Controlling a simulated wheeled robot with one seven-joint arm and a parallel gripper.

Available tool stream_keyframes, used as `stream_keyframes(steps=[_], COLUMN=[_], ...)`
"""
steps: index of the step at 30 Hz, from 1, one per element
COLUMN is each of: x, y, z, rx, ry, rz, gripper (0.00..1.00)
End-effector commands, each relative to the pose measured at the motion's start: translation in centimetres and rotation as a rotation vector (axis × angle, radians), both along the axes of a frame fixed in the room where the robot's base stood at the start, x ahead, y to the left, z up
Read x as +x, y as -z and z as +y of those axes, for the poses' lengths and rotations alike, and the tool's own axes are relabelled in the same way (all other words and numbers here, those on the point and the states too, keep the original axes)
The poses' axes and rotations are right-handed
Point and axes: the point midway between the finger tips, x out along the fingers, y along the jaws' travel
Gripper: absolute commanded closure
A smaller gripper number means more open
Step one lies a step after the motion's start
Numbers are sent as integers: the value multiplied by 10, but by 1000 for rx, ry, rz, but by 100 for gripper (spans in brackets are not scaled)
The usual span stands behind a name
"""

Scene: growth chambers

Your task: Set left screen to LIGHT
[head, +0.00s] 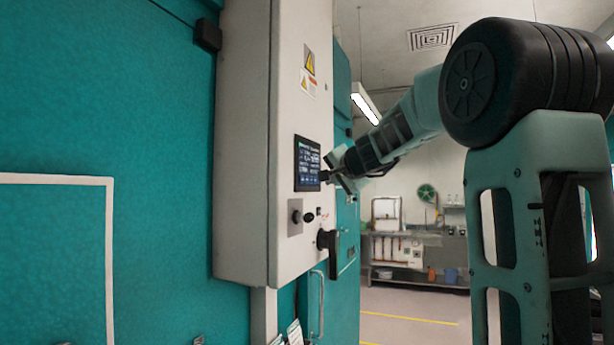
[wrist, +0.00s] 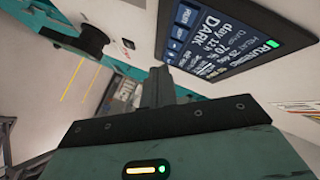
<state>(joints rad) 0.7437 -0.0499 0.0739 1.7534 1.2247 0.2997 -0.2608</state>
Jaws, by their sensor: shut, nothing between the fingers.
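The screen (head: 307,164) is a small dark touch panel on the front of a white control cabinet (head: 245,150). In the wrist view the screen (wrist: 235,35) shows lit text, with "RUNNING", "DARK" and "day 12" readable, blue buttons along one edge and a green mark. My gripper (head: 326,176) is right at the screen's lower right side in the head view. In the wrist view my gripper (wrist: 157,80) is shut and empty, with its fingertips just beside the screen's edge. I cannot tell whether the tips touch the panel.
Below the screen are a dark knob (head: 296,217) and a black handle (head: 328,240) standing out from the cabinet. A teal chamber wall (head: 60,250) fills the left. Open floor and a workbench (head: 415,236) lie behind my arm.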

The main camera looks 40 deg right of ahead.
Motion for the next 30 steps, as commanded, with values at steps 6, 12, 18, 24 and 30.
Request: stream_keyframes(steps=[6, 12, 18, 24, 30], x=[22, 29, 29, 29, 29], y=[-1, 0, 0, 0, 0], z=[9, 12, 12, 12, 12], rx=[1, 0, 1, 1, 1], ry=[-2, 0, 0, 0, 0], rz=[0, 0, 0, 0, 0], gripper=[100, 100, 100, 100, 100])
